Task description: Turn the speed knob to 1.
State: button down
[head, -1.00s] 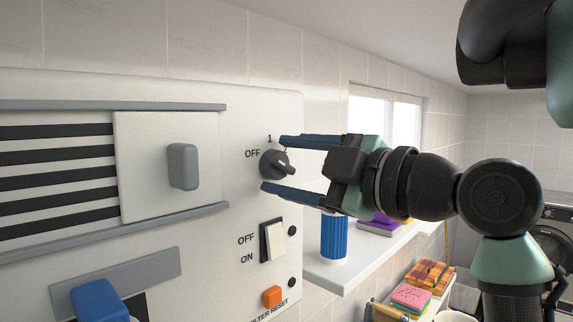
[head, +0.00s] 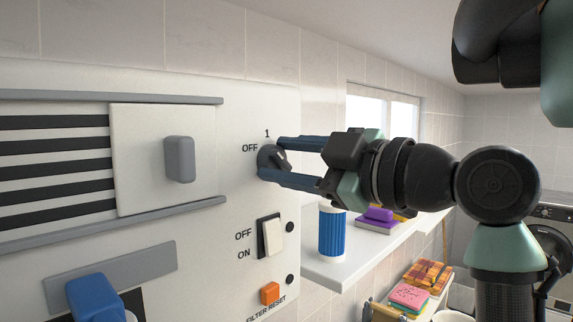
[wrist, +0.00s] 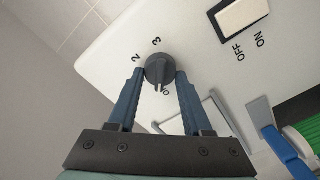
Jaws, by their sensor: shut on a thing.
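The dark grey speed knob (head: 266,158) sits on the white panel, with OFF to its left and 1 above it in the head view. My gripper (head: 273,158) is shut on the knob, one finger above and one below. In the wrist view the knob (wrist: 160,66) is between the two blue fingertips (wrist: 160,75), which touch its sides. The marks 2 and 3 show beside it there, and OFF is partly hidden. A raised grip runs across the knob, but I cannot tell which mark it points at.
Below the knob are a white OFF/ON rocker switch (head: 270,237) and an orange filter reset button (head: 270,293). A sliding cover with a grey handle (head: 180,159) is to the left. A shelf (head: 345,268) with a blue ribbed canister (head: 332,231) lies below my gripper.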

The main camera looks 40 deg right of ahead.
jog(key=m, duration=0.4)
jog(key=shift+r+m+b, duration=0.15)
jog(key=shift+m+b, duration=0.15)
jog(key=shift+b, duration=0.1)
jog(key=shift+d+r+m, duration=0.1)
jog(key=shift+d+m, duration=0.1)
jog(key=shift+m, duration=2.1)
jog(key=shift+c, duration=1.7)
grip_release()
